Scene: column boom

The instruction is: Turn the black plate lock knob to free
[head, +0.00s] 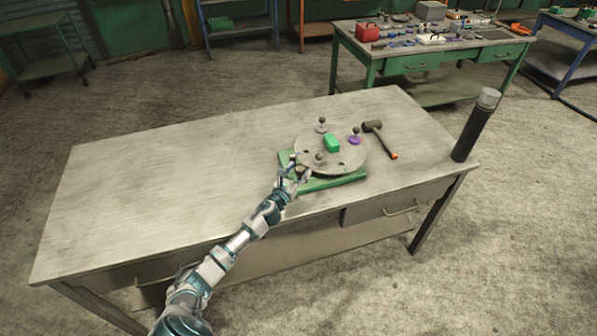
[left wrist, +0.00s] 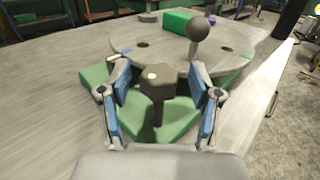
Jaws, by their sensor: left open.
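The black plate lock knob (left wrist: 158,84) is a dark lobed knob with a pale dot on top, on a dark stem beside the round grey plate (left wrist: 95,50). In the head view the plate (head: 346,163) lies on a green base (head: 335,183) on the table; my gripper largely covers the knob there. My left gripper (head: 294,171) is open at the base's near left corner. In the left wrist view its blue-padded fingers stand on either side of the knob, with visible gaps. My right gripper is not in view.
A mallet (head: 380,138) lies to the right. A dark post (head: 474,128) stands at the table's right corner. The table's left half (head: 160,180) is clear.

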